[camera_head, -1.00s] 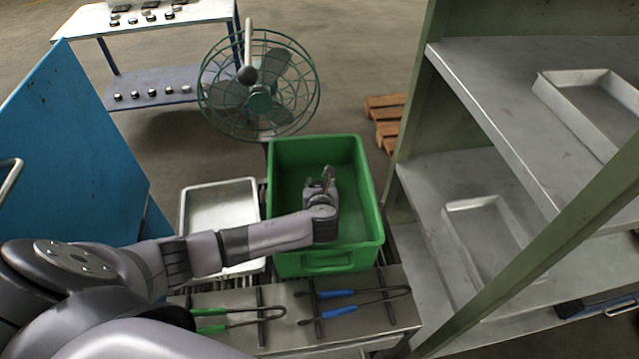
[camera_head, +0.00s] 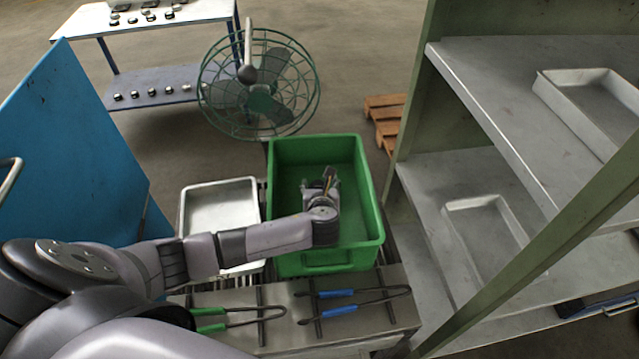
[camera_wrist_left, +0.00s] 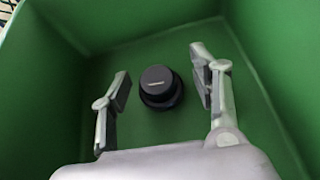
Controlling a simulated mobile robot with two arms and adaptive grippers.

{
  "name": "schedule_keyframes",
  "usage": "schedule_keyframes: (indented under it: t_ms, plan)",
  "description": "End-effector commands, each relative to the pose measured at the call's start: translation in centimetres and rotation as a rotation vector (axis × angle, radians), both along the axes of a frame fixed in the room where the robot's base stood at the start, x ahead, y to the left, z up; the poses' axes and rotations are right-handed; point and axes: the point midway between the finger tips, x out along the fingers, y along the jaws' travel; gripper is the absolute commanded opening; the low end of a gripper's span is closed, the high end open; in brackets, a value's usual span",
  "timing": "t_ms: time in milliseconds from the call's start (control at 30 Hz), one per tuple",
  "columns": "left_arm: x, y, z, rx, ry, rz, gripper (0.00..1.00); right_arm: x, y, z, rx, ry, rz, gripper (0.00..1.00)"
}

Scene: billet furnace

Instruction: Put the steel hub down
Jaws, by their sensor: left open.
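The steel hub (camera_wrist_left: 160,87) is a dark, round, stepped piece on the floor of the green crate (camera_head: 374,215). In the left wrist view it lies between the spread fingers of my left gripper (camera_wrist_left: 160,80), with a gap on both sides. My left gripper (camera_head: 328,178) is open inside the crate, which also shows in the left wrist view (camera_wrist_left: 55,110). In the head view the hub is hidden by my left gripper and wrist. My right gripper is not in view.
A metal tray (camera_head: 220,208) stands left of the crate. Green-handled tongs (camera_head: 212,320) and blue-handled tongs (camera_head: 340,302) lie in front. A fan (camera_head: 262,90) stands behind. Shelving (camera_head: 470,165) rises at right, and a blue panel (camera_head: 75,150) at left.

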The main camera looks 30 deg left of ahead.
Motion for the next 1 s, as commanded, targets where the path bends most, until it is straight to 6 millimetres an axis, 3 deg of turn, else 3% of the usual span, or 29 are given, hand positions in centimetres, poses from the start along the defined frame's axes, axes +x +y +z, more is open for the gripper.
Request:
schedule_keyframes:
  t_ms: [400,1000]
  plan:
    - [-4.3,-2.4,2.6,0.0,-0.001,-0.002,0.56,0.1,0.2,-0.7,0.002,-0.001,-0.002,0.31]
    - [-4.7,-2.6,3.0,0.0,0.0,0.001,0.56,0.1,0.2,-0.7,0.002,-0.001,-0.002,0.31]
